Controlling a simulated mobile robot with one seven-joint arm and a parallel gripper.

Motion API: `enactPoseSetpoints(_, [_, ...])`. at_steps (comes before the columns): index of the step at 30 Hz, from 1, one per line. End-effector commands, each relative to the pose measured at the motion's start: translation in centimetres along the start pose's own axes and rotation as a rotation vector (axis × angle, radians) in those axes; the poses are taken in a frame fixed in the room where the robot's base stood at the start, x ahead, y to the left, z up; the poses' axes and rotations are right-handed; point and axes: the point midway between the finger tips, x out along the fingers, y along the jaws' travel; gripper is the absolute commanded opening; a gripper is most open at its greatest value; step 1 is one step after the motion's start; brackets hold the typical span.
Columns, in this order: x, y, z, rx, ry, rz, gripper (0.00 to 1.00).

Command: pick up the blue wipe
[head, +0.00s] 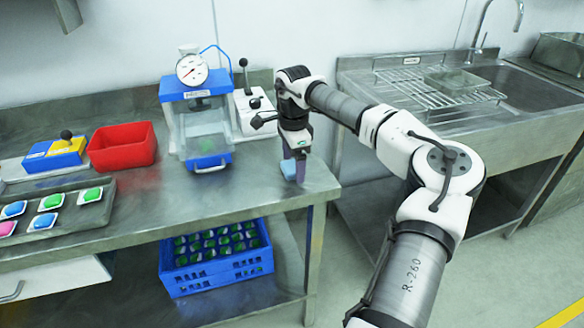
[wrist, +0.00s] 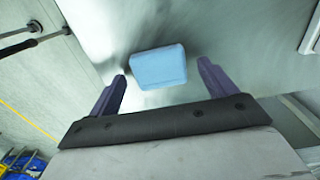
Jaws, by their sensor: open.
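The blue wipe (wrist: 158,67) is a light blue, flat block-like piece lying on the steel table. In the wrist view it sits between and just beyond my two fingertips, with a gap on each side. In the head view the wipe (head: 288,169) shows partly at the table's right end, with my fingers in front of it. My gripper (head: 296,180) points down close to the tabletop there. In the wrist view my gripper (wrist: 162,80) is open and empty, with purple fingers spread apart.
The steel table (head: 135,212) holds a blue-framed chamber with a gauge (head: 205,115), a lever box (head: 252,108), a red bin (head: 122,146) and a tray of coloured pieces (head: 20,236). A blue crate (head: 216,275) stands on the lower shelf. A sink (head: 530,88) is at right.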

Motion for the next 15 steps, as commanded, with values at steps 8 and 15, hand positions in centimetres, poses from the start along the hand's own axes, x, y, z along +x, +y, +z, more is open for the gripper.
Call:
enactPoseSetpoints(8, [0.33,0.00,0.00,0.000,0.000,0.000,0.82])
enactPoseSetpoints(15, [0.30,-0.01,0.01,0.000,0.000,0.000,0.51])
